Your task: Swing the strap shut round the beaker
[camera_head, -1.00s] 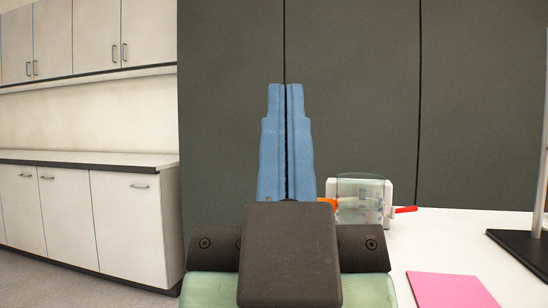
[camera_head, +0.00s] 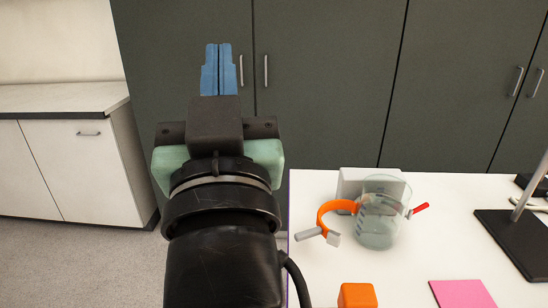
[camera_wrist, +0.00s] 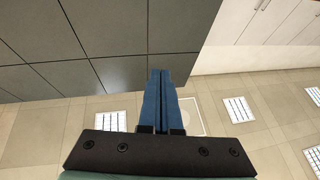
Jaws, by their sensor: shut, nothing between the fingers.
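The glass beaker (camera_head: 378,228) stands upright on the white table, against a white block (camera_head: 352,183). The orange strap (camera_head: 325,211) curves out to the left of the beaker and hangs open, with a grey tab (camera_head: 309,235) at its free end. A red lever (camera_head: 420,208) sticks out to the right of the beaker. My gripper (camera_head: 219,48) has blue fingers pressed together with nothing between them. It is raised in the air, left of the table and well apart from the strap. The shut fingers also show in the wrist view (camera_wrist: 158,74), pointing away from the table.
An orange block (camera_head: 357,295) and a pink sheet (camera_head: 462,293) lie at the table's front. A dark stand base (camera_head: 510,230) with a metal rod is at the right. Grey cabinets (camera_head: 330,80) stand behind.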

